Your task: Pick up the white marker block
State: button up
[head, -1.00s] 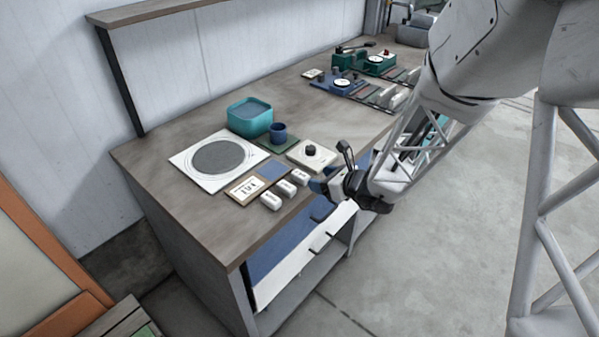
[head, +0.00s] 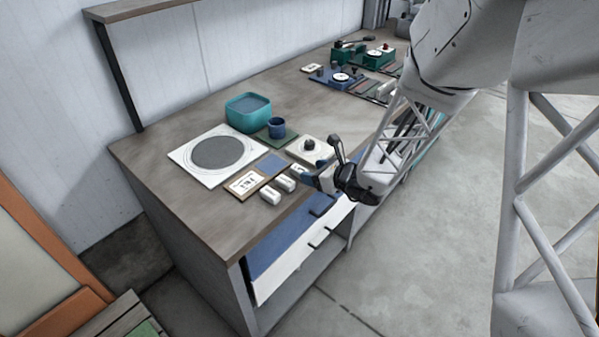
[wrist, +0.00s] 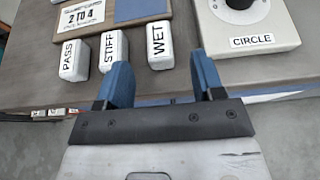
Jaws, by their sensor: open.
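Three white blocks with black lettering stand in a row near the table's front edge. In the wrist view they read PASS (wrist: 74,60), STIFF (wrist: 114,51) and WET (wrist: 160,45); in the head view they are the near block (head: 270,195), the middle block (head: 285,183) and the far block (head: 299,171). The frames do not show which is called the marker. My gripper (wrist: 162,75) is open and empty, its blue fingers at the table edge. The WET block is ahead of the gap between them. In the head view my gripper (head: 314,182) is just right of the far block.
The knob box marked CIRCLE (wrist: 250,22) stands to the right of the WET block. A "2 TO 4" card (wrist: 82,14) and a blue square (wrist: 140,8) lie behind the blocks. A teal bin (head: 249,113), blue cup (head: 277,128) and round-disc plate (head: 218,153) are farther back. The table's left front is clear.

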aim_at(301, 169)
jog(key=shift+x, duration=2.6)
jog(key=c, duration=1)
jog(key=shift+r, duration=0.15)
jog(key=shift+r, duration=0.7)
jog(key=shift+s+r, duration=0.2)
jog(key=shift+r, duration=0.3)
jog(key=shift+s+r, duration=0.2)
jog(key=shift+r, duration=0.35)
jog(key=s+d+r, duration=0.1)
jog(key=s+d, duration=0.1)
jog(key=s, duration=1.3)
jog(key=shift+d, duration=0.35)
